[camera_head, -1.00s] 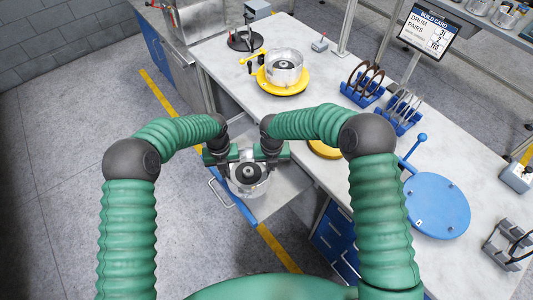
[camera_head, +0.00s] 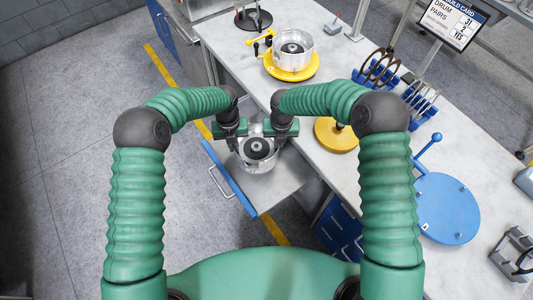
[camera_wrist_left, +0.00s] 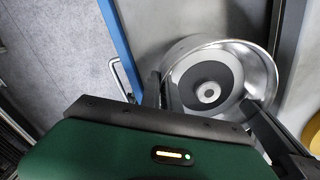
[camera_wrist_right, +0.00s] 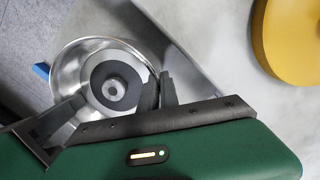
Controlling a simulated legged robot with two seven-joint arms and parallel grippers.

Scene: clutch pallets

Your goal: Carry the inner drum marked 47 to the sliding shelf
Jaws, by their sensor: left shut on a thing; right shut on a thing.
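A shiny metal drum (camera_head: 258,163) with a dark hub is between my two grippers, over the pulled-out sliding shelf (camera_head: 283,182). My left gripper (camera_head: 240,140) is shut on the drum's left side, and my right gripper (camera_head: 272,138) is shut on its right side. The drum also shows in the left wrist view (camera_wrist_left: 192,62) and the right wrist view (camera_wrist_right: 82,60), with fingers at its wall. I cannot read a number on it. I cannot tell whether its underside touches the shelf.
A second metal drum (camera_head: 300,48) stands on a yellow turntable (camera_head: 293,73) on the bench. A yellow disc (camera_head: 330,136), a blue round plate (camera_head: 445,210) with a handle, and blue racks (camera_head: 375,83) are also on the bench. The floor at left is clear.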

